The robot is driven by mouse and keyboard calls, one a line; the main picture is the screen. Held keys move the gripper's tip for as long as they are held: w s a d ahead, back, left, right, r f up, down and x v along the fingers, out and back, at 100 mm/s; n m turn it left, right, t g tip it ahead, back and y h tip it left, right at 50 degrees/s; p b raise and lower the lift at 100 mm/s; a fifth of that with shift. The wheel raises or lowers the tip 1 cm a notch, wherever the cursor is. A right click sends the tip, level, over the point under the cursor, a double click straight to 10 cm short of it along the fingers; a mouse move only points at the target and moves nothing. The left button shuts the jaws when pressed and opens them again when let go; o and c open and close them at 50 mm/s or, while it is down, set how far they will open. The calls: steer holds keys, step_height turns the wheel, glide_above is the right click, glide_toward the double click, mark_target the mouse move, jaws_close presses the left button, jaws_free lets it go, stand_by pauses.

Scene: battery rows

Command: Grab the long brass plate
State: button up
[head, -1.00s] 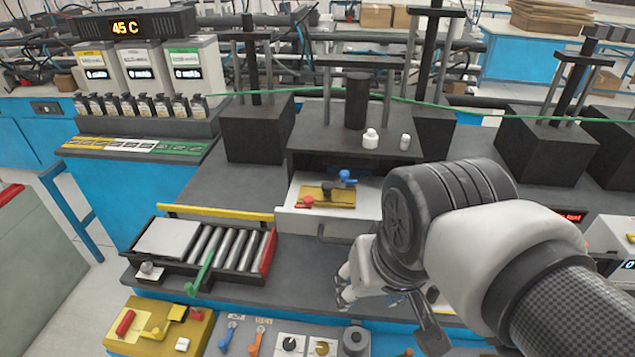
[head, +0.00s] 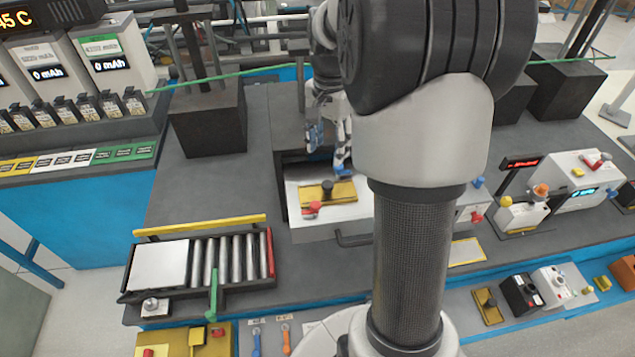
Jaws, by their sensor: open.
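A long brass plate (head: 318,193) lies flat in an open white drawer (head: 352,210) at the middle of the head view. A black knob (head: 327,187) and a red part (head: 312,208) sit on the plate, with a blue part (head: 343,172) at its back edge. My gripper (head: 328,140) is open and empty, with its fingers pointing down above the back of the drawer, just behind the plate as seen here. My own arm covers the drawer's right side. I cannot tell the exact height of the fingertips.
A roller tray (head: 228,283) with a yellow bar (head: 200,227) and green lever stands left of the drawer. A black block (head: 208,125) with posts is behind left. A green cable (head: 215,78) crosses behind the arm. The dark bench between block and roller tray is clear.

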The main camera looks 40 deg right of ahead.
mark_target(328, 184)
step_height(328, 184, down, 8)
steer(key=shift+f+b, duration=0.25)
steer(key=shift+b, duration=0.2)
step_height(328, 184, down, 5)
steer(key=shift+d+f+b, duration=0.1)
steer(key=shift+b, duration=0.2)
steer(key=shift+c, duration=0.5)
jaws_close()
